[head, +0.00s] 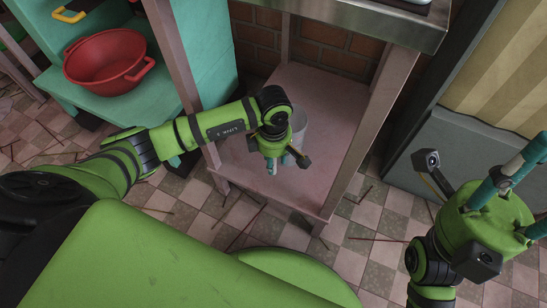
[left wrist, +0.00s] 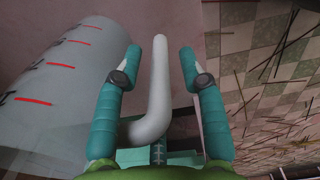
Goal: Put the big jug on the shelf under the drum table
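The big jug (head: 299,122) is a pale grey, see-through vessel standing on the pink lower shelf (head: 325,95) under a metal-topped table (head: 345,15). My left gripper (head: 288,168) is in front of it and hides part of it. In the left wrist view the jug (left wrist: 60,85) is at the left, with red marks on its wall. Its pale curved handle (left wrist: 158,85) lies between the two teal fingers of my left gripper (left wrist: 161,65), with a gap on each side. My right gripper (head: 535,185) is at the right edge, away from the jug; its fingers look apart, with tips cut off.
A red basin (head: 108,62) sits on a teal stand (head: 165,90) at the left. Pink table legs (head: 372,125) flank the shelf. A grey block (head: 455,150) stands at the right. Thin sticks lie scattered on the checkered floor (head: 365,225).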

